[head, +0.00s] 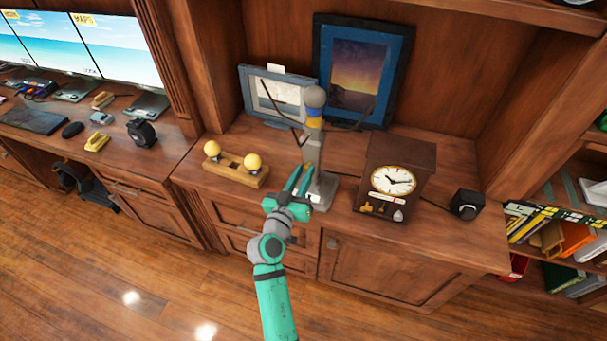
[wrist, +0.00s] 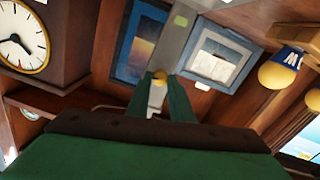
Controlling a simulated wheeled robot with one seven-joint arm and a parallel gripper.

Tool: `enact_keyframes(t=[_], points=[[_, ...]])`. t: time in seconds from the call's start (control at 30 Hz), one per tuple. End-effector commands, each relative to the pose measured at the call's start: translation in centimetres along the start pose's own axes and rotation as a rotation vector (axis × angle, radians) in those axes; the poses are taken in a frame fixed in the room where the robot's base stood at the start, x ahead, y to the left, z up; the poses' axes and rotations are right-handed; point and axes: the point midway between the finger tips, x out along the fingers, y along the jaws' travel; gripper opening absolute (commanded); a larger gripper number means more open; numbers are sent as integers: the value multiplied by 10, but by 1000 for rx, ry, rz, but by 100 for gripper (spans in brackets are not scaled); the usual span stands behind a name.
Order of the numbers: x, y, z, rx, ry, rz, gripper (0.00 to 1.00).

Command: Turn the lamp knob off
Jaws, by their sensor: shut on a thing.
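A small yellow knob (wrist: 159,75) shows on the post in the wrist view. My green gripper (head: 301,179) is at the lower post, from the front. In the wrist view my fingertips (wrist: 159,82) are on either side of the knob, shut on it. The knob is hidden by my fingers in the head view.
A wooden clock (head: 400,165) stands close right of the lamp. A wooden block with two yellow balls (head: 233,176) is on the left. Two framed pictures (head: 360,68) (head: 270,88) lean behind. A small black box (head: 467,204) sits far right.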

Motion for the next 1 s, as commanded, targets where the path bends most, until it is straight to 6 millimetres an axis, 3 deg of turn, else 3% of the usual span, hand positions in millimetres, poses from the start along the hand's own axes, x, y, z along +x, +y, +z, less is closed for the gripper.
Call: enact_keyframes(t=[1.0], points=[[0, -1, 2, -960, -4, 1, 0]])
